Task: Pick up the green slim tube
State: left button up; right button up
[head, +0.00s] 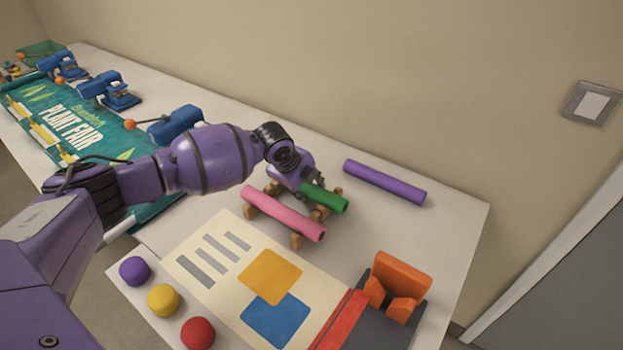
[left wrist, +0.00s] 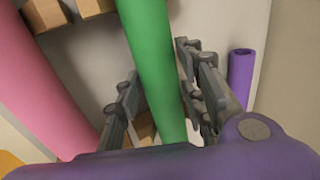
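The green slim tube (head: 325,197) lies on a small wooden rack (head: 296,240), beside a thicker pink tube (head: 283,213). My left gripper (head: 308,190) is over the rack at the green tube and covers its far part in the head view. In the left wrist view, the green tube (left wrist: 155,60) runs between the two fingers of my left gripper (left wrist: 162,85). The fingers stand apart on either side of it, with narrow gaps showing. The pink tube (left wrist: 40,90) is to their left. My right gripper is not in view.
A purple tube (head: 384,182) lies on the table behind and right of the rack. In front are a printed poster (head: 225,285), an orange holder (head: 402,275) and round purple, yellow and red pieces. Blue devices and a plant fair banner (head: 75,125) are at the left.

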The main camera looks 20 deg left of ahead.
pick_arm(q)
jog(key=c, duration=0.6)
